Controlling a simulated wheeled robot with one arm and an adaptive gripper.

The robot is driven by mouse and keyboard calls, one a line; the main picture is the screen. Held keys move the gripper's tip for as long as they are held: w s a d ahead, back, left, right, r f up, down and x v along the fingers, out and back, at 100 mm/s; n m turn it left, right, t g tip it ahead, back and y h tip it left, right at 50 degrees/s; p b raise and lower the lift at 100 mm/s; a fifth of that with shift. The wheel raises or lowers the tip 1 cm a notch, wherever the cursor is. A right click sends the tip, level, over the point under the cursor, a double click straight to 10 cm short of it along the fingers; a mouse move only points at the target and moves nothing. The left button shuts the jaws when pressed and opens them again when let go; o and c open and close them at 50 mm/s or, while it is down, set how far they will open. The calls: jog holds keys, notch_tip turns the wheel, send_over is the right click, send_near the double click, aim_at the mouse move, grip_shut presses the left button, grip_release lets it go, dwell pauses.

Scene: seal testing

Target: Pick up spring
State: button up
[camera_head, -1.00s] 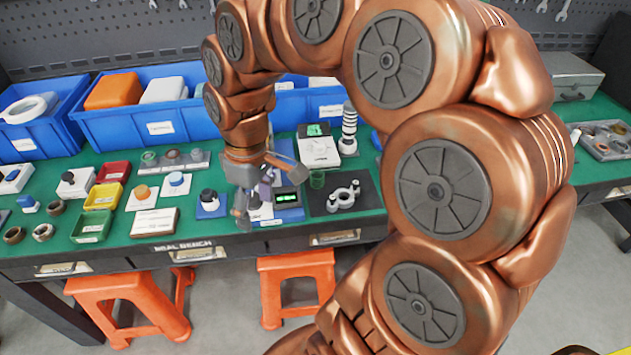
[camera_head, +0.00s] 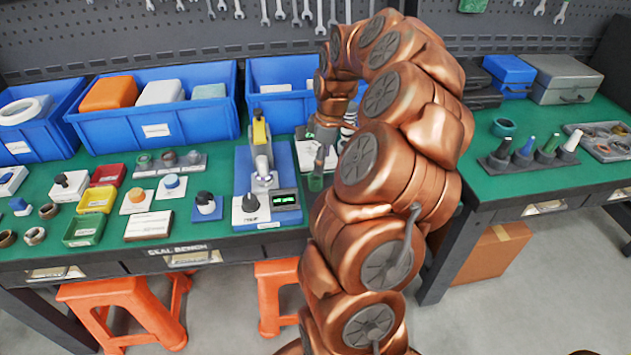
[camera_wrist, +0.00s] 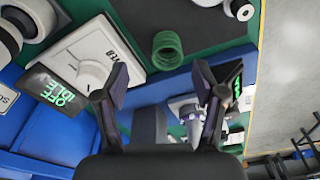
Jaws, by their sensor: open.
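A short green ribbed hollow cylinder, which looks like the spring (camera_wrist: 168,48), stands on the bench in the wrist view, beyond my fingertips and about midway between them. It also shows in the head view (camera_head: 315,183), just below my gripper (camera_head: 320,158). My gripper is open in the wrist view (camera_wrist: 161,78), with nothing between the two fingers. The fingers are apart from the green cylinder.
A white device with a green display (camera_wrist: 92,58) stands left of the fingers in the wrist view. A blue-based tester (camera_head: 240,165) with an upright yellow-topped post stands left of my gripper. Blue bins (camera_head: 180,128) line the back.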

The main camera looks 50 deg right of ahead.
aim_at(315, 176)
jog(key=shift+w+a+f+p, duration=0.15)
jog(key=shift+a+f+p, duration=0.1)
jog(key=shift+f, duration=0.75)
jog(key=shift+w+a+f+p, duration=0.15)
jog(key=shift+a+f+p, duration=0.15)
jog(key=shift+f, duration=0.65)
jog(key=shift+w+a+f+p, duration=0.15)
jog(key=shift+a+f+p, duration=0.1)
jog(key=shift+f, duration=0.75)
jog(key=c, duration=1.2)
jog(key=shift+c, duration=0.2)
jog(key=shift+r, duration=0.15)
